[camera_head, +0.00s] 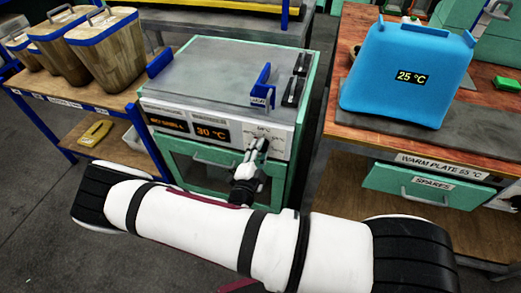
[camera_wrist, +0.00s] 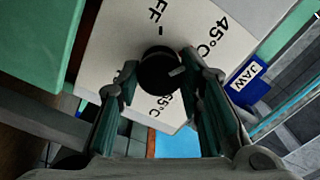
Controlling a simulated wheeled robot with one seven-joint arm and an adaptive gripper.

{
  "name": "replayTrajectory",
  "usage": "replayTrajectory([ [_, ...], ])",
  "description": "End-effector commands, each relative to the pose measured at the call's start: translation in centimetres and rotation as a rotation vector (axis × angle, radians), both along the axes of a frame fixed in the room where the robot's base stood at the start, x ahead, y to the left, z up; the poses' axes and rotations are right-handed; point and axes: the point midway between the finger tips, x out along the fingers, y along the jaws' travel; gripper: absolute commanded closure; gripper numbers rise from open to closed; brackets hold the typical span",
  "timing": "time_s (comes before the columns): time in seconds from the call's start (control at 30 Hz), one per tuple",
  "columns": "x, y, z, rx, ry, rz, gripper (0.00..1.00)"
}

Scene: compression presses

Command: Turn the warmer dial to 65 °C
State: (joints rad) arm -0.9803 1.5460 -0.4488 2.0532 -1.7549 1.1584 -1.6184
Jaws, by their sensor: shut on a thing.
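The warmer (camera_head: 215,115) is a green cabinet with a white front panel and a grey top. Its orange display (camera_head: 210,132) reads 30 °C. The black round dial (camera_wrist: 160,72) sits on the panel between OFF, 45 °C and 65 °C labels in the wrist view. Its pale pointer mark (camera_wrist: 178,71) points right, between the 45 °C and 65 °C labels. My gripper (camera_wrist: 161,76) has its fingers on either side of the dial, shut on it. In the head view my gripper (camera_head: 258,148) reaches the panel's right part and hides the dial. The right finger may hide another label.
A blue container (camera_head: 408,75) marked 25 °C stands on the right bench. Wooden, blue-rimmed bins (camera_head: 105,45) stand on the left bench. A blue JAW tag (camera_wrist: 248,80) is beside the panel, right of my fingers. A handle (camera_head: 215,160) sits below the panel.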

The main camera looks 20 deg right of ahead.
Motion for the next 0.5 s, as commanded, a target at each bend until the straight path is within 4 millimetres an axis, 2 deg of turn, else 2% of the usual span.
replayTrajectory([
  [0.5, -0.07, -0.08, 0.19, 0.393, -0.289, -0.001, 0.94],
])
